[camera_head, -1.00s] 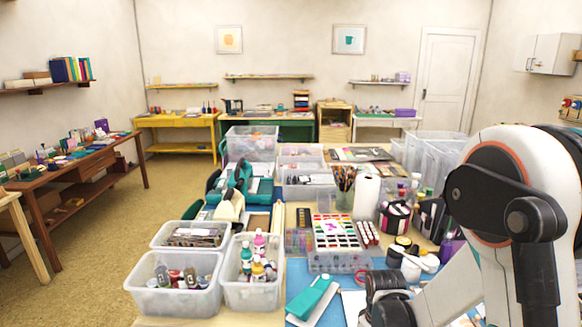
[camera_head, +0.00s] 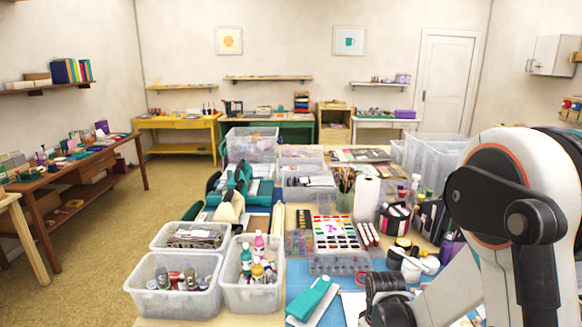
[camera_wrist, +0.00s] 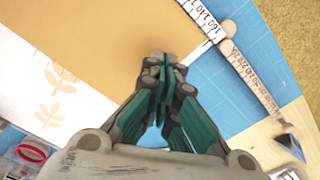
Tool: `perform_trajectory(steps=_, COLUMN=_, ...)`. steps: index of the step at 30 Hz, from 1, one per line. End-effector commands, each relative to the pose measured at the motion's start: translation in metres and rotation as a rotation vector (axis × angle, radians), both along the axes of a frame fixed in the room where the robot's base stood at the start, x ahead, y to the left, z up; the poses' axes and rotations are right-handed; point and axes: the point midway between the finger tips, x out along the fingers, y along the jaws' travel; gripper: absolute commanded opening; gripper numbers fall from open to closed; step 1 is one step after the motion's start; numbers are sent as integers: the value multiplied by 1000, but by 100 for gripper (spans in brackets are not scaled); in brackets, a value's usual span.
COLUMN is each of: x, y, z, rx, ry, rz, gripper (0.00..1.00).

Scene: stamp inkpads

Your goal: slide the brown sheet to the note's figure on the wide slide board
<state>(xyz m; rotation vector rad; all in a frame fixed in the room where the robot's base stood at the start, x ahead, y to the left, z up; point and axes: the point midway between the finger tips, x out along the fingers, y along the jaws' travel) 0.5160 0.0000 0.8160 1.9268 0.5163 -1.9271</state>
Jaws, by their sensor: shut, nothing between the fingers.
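In the wrist view, a flat tan-brown sheet (camera_wrist: 100,40) fills the upper left. A white strip with printed numbers (camera_wrist: 205,20), around 140 and 160, runs along its right edge; it may be the slide board's scale, but I cannot tell. My gripper (camera_wrist: 165,60) is shut and empty, its teal fingers together. Its tips overlap the sheet's lower right edge in the picture; I cannot tell whether they touch it. White paper with tan leaf prints (camera_wrist: 60,95) shows below the sheet. I cannot make out the note. My gripper is hidden in the head view.
A wooden piece with numbers (camera_wrist: 248,68) lies on the blue mat (camera_wrist: 272,60), right of the strip. A red-ringed clear item (camera_wrist: 32,150) is at lower left. In the head view, clear bins (camera_head: 175,300), a teal tool (camera_head: 312,295) and a paint set (camera_head: 337,235) crowd the table.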

Motion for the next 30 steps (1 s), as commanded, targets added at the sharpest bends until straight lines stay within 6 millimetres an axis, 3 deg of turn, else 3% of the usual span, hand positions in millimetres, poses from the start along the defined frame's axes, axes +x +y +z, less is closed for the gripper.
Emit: perform_trajectory(steps=30, x=0, y=0, z=-18, rx=0, ry=0, rz=0, gripper=0)
